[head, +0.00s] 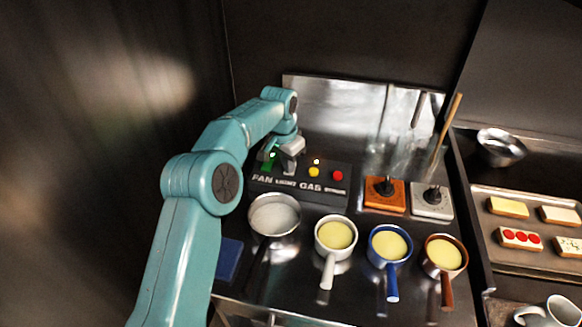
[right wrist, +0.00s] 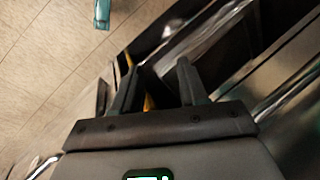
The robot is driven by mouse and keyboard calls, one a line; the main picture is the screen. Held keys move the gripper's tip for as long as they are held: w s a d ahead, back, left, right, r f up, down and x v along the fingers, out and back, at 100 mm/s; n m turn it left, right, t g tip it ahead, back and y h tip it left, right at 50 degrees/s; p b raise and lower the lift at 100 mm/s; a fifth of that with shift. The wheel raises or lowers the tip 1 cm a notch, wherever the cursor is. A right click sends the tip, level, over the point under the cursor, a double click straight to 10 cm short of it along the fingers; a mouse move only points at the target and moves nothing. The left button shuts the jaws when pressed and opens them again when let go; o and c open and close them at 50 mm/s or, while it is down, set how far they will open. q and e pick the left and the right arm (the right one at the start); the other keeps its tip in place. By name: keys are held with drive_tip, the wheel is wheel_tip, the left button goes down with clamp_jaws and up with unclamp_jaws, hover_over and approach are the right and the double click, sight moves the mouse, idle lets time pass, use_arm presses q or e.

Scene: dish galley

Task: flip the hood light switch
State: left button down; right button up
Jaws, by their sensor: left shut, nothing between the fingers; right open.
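A dark control panel (head: 315,196) sits at the back left of the counter, with labels that seem to read FAN, LIGHT, GAS and BURNER. My left gripper (head: 289,165) is shut and empty, pointing down at the panel's left half, over the LIGHT label's area. The light switch is hidden behind it, and I cannot tell whether the fingers touch it. A small green light (head: 272,155) shows left of the gripper. A yellow button (head: 314,172) and a red button (head: 337,175) are to its right. My right gripper (right wrist: 158,75) is open and empty in the right wrist view.
Several pans line the counter front, including a grey pan (head: 274,216) and a blue pan (head: 389,245). An orange block (head: 384,206) and a grey block (head: 445,211) stand right of the panel. A food tray (head: 520,258) is far right.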

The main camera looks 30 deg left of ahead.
use_arm(q)
wheel_tip(320, 180, up, 7)
drive_tip(key=p, duration=0.7)
idle(0.4)
drive_tip(key=shift+s, duration=0.2)
